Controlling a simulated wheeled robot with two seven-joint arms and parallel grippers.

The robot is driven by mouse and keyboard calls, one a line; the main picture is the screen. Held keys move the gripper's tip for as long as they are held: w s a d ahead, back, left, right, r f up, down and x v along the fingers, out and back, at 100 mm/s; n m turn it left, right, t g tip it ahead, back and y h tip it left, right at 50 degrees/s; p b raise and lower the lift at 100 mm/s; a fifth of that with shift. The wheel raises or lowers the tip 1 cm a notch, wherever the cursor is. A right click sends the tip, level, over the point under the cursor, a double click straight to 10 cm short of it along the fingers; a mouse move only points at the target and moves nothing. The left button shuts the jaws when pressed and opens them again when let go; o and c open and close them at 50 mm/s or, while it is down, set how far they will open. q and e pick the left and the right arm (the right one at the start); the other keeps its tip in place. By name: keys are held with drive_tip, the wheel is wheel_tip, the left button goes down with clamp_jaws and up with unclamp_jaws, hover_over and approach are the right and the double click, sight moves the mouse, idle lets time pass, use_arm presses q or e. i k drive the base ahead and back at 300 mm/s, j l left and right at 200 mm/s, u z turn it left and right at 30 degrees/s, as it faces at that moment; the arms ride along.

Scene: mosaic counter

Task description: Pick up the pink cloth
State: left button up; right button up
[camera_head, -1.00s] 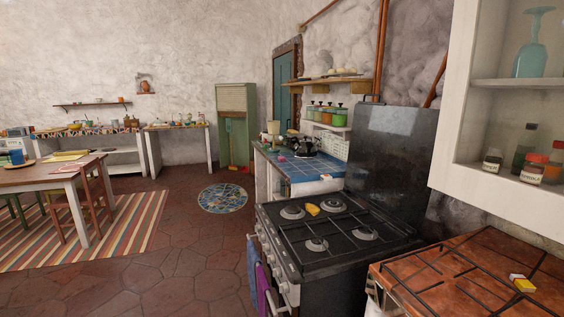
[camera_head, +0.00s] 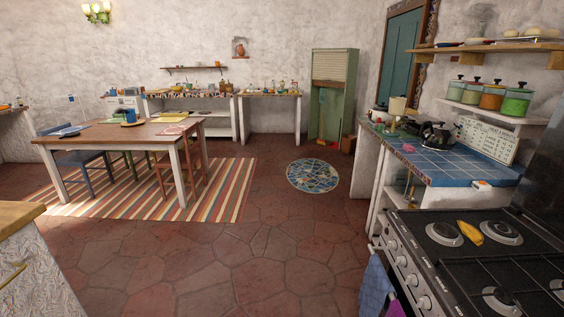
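A small pink item (camera_head: 408,148) lies on the left part of the blue-tiled counter (camera_head: 450,168); it is too small to tell whether it is a cloth. A purple-pink cloth (camera_head: 396,308) hangs at the stove front beside a blue cloth (camera_head: 376,285), partly cut off by the bottom edge. Neither of my grippers is in view.
A dining table (camera_head: 125,133) stands on a striped rug (camera_head: 225,190) at the left. A wooden-topped cabinet (camera_head: 18,217) is at the lower left. The middle tiled floor is clear.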

sight(408, 148)
drive_tip(key=i+j, duration=0.1)
drive_tip(key=i, duration=1)
drive_tip(key=i+j+z, duration=0.1)
drive_tip(key=i, duration=0.45)
drive_tip(key=i+j, duration=0.15)
drive_tip(key=i, duration=0.4)
drive_tip(key=i+j+z, duration=0.1)
drive_tip(key=i, duration=0.45)
